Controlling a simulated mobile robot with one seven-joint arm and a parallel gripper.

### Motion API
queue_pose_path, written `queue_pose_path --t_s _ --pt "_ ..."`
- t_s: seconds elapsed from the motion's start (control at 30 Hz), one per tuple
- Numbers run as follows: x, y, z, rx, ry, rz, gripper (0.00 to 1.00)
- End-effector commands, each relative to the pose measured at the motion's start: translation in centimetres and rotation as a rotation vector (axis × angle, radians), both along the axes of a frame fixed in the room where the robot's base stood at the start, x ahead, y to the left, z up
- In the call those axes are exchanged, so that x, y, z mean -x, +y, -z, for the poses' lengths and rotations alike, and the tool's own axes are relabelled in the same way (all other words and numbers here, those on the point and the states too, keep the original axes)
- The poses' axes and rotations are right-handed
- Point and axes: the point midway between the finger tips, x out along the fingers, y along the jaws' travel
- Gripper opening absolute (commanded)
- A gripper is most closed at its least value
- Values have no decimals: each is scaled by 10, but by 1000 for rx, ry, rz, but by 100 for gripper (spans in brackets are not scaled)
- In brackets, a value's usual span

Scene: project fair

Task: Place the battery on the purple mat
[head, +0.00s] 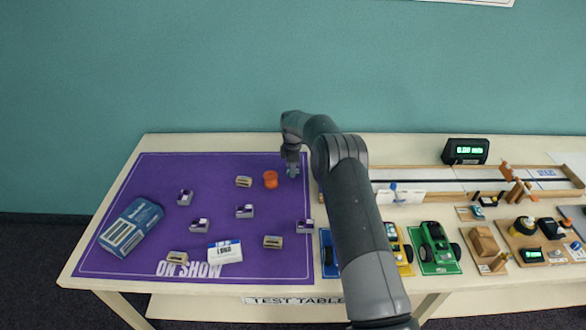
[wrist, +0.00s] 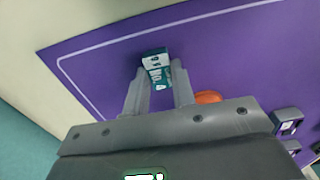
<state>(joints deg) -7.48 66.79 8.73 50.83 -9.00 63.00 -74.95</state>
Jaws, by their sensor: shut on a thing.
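The purple mat (head: 215,166) covers the left part of the table, with "ON SHOW" along its front edge. My gripper (head: 292,168) is over the mat's back right corner, pointing down. In the wrist view my gripper (wrist: 161,88) is shut on a small teal and white block with printing, which looks like the battery (wrist: 157,67). The battery (head: 292,172) shows only as a small bluish patch in the head view. The purple mat (wrist: 225,58) lies behind it in the wrist view. I cannot tell whether the battery touches the mat.
An orange spool (head: 270,180) stands just left of my gripper. Several small grey and tan blocks, a blue box (head: 132,228) and a white label card (head: 225,251) are on the mat. Toy cars, including a green one (head: 435,245), stand right of it. The mat's back left is clear.

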Motion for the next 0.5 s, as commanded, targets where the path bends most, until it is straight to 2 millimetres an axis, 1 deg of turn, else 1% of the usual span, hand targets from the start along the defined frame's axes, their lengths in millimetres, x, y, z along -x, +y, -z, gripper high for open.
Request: queue_pose_path --t_s 0.33,0.37,0.5 --pt "0 0 3 0 -1 0 1" --pt "0 0 3 0 -2 0 25" --pt "0 0 3 0 -2 0 36"
